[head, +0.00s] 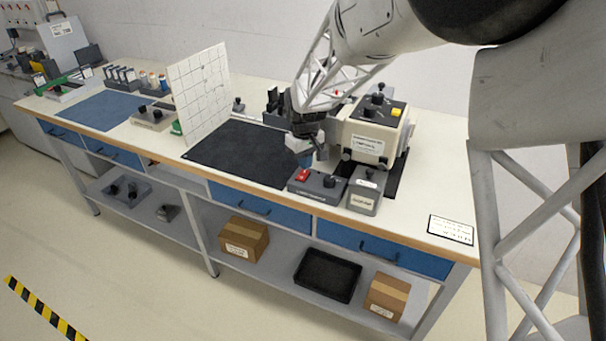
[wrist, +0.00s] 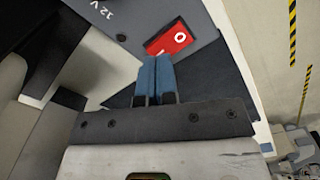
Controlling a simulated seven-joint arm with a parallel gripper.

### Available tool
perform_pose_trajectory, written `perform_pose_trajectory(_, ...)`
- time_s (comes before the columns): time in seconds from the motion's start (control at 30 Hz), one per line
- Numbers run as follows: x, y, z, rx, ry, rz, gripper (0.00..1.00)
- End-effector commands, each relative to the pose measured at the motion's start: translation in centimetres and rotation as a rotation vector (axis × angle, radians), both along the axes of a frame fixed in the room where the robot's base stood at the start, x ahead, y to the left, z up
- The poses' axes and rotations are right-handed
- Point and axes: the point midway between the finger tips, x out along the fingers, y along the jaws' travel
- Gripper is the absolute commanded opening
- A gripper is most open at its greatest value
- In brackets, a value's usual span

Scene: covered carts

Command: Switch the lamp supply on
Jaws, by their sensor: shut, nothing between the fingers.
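The lamp supply (head: 318,187) is a dark grey box with a red rocker switch and a black knob, near the bench's front edge. In the wrist view its top (wrist: 125,18) reads "12 V". The red rocker (wrist: 165,40) carries a white O at one end and a small white mark near the other. My gripper (head: 306,161) is shut and empty, just above and behind the rocker. Its blue fingertips (wrist: 157,68) are close to the rocker's edge in the wrist view. I cannot tell whether they touch it.
A cream instrument (head: 372,138) with black knobs and a yellow button stands behind and right of the supply. A smaller grey box (head: 365,190) stands close on the right. A black mat (head: 235,155) and an upright white gridded panel (head: 200,90) lie left. The bench's right end is mostly clear.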

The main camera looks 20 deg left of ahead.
Motion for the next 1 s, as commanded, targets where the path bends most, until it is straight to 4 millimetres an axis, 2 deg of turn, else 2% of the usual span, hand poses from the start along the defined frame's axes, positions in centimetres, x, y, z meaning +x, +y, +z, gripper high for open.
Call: perform_pose_trajectory(1.0, 0.0, 0.0, -1.1, -0.001, 0.001, 0.000, 0.00)
